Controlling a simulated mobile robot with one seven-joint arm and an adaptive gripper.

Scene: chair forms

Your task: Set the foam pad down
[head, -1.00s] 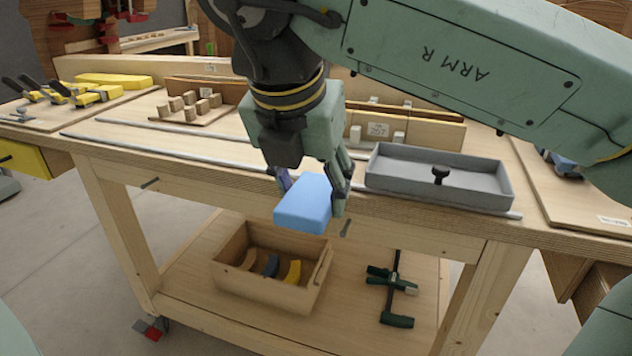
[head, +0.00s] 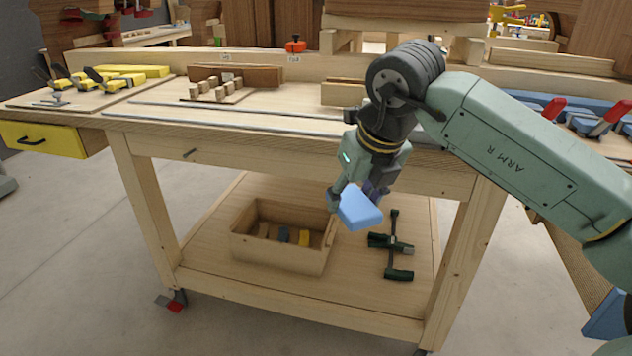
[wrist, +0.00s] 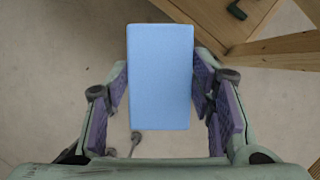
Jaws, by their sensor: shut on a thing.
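The blue foam pad (head: 361,208) is held in my gripper (head: 358,196), in front of the workbench and below the level of its top. It is tilted in the head view. In the wrist view the pad (wrist: 160,78) sits between the two purple-padded fingers (wrist: 160,95), one on each long side. The pad touches nothing else that I can see. The floor and a corner of wood show beyond it in the wrist view.
The workbench top (head: 250,122) carries clamps (head: 85,82) and small wooden blocks (head: 215,88). On its lower shelf (head: 350,290) stand an open wooden box (head: 275,262) with several pieces and a dark green clamp (head: 392,246). Bare shelf lies between and before them.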

